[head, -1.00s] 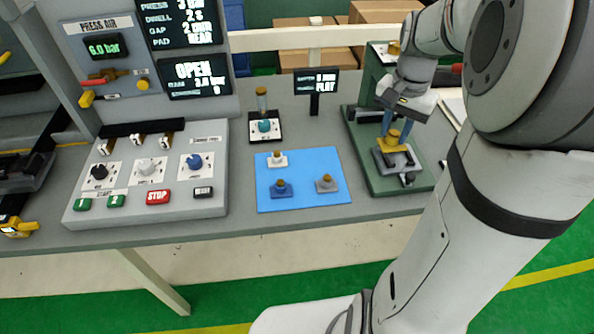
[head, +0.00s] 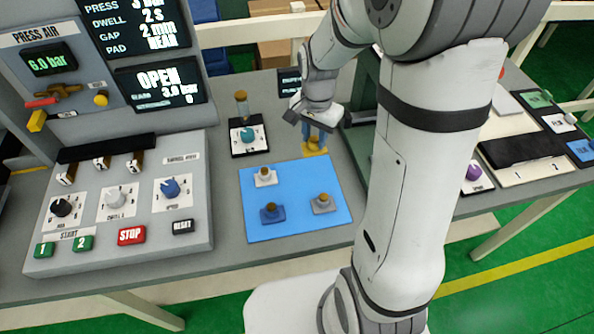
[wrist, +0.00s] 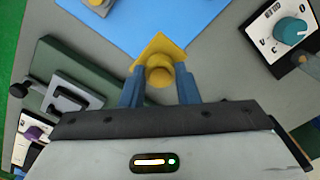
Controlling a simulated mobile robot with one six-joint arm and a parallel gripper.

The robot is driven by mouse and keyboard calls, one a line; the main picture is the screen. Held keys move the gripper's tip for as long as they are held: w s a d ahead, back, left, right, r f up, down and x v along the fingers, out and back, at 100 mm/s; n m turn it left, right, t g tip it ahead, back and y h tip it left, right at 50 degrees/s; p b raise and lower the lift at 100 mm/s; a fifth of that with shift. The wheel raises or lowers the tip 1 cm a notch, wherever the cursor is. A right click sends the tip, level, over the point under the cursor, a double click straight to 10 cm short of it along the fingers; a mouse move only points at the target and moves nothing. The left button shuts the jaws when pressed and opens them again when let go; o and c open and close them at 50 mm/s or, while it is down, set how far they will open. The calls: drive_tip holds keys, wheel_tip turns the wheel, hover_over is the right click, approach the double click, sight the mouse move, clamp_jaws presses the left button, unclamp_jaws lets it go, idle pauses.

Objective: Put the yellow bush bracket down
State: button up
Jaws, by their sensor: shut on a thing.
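The yellow bush bracket (wrist: 161,55) is a yellow plate with a round brass-coloured bush. My gripper (wrist: 159,88) is shut on it, with a blue finger on each side of the bush. In the head view the bracket (head: 314,149) hangs below my gripper (head: 313,138), near the far right corner of the blue mat (head: 295,228). In the wrist view one corner of the bracket points at the mat's edge. I cannot tell its height above the table.
White, blue and grey brackets (head: 265,177) (head: 271,213) (head: 323,204) stand on the mat; its far right part is bare. A teal-knobbed box (head: 249,138) is left of my gripper. The green press fixture (wrist: 80,78) is partly hidden behind my arm in the head view.

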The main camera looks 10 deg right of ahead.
sight(314, 149)
wheel_tip(314, 149, down, 5)
drive_tip(key=shift+w+p, duration=0.1)
drive_tip(key=shift+p, duration=0.2)
drive_tip(key=shift+f, duration=2.05)
drive_tip(key=shift+f, duration=0.1)
drive_tip(key=o, duration=1)
